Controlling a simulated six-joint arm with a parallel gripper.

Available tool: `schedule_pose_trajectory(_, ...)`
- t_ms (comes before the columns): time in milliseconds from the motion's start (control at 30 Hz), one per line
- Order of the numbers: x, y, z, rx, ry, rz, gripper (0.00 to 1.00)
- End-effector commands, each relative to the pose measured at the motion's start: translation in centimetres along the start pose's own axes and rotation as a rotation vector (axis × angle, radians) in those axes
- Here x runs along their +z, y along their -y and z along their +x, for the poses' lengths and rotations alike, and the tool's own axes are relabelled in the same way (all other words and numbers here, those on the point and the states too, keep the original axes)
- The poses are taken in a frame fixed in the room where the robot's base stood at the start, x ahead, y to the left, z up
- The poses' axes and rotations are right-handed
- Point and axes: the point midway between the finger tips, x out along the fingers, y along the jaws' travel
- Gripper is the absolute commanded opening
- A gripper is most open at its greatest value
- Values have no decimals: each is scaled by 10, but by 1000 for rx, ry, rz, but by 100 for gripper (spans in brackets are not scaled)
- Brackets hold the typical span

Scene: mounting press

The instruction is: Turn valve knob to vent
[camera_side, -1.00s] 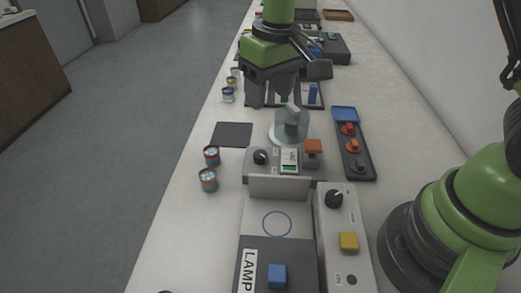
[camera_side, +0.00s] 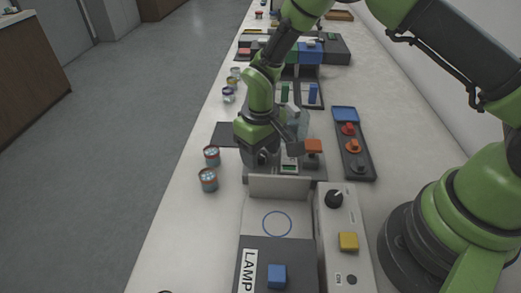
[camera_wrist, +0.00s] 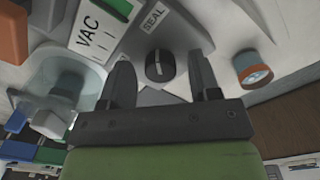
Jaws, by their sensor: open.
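The black round valve knob (camera_wrist: 160,66) with a pale pointer line sits on the light grey control box (camera_side: 307,168). A "SEAL" label (camera_wrist: 155,18) lies beside it in the wrist view. My gripper (camera_wrist: 159,64) is open, with one finger on each side of the knob. Clear gaps show between the fingers and the knob, and I cannot tell how deep the fingertips reach. In the side view my gripper (camera_side: 263,160) is over the left part of the box and hides the knob. No vent label is readable.
A "VAC" display (camera_wrist: 93,36) and an orange block (camera_side: 313,146) are close to the knob. A clear vessel (camera_side: 297,121) stands behind the box. Small tins (camera_side: 208,179) stand to the left. A dark tray (camera_side: 352,160) with red and orange parts lies right.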

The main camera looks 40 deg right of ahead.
Motion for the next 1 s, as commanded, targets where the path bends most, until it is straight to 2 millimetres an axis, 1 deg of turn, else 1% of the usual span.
schedule_pose_trajectory(267,0,0,2,0,-1,0,57)
schedule_pose_trajectory(300,0,0,2,0,-1,0,47)
schedule_pose_trajectory(367,0,0,1,0,-1,0,34)
schedule_pose_trajectory(400,0,0,1,0,-1,0,24)
schedule_pose_trajectory(467,0,0,1,0,-1,0,11)
schedule_pose_trajectory(500,0,0,1,0,-1,0,7)
schedule_pose_trajectory(767,0,0,1,0,-1,-19,7)
schedule_pose_trajectory(1000,0,0,1,-2,1,-125,7)
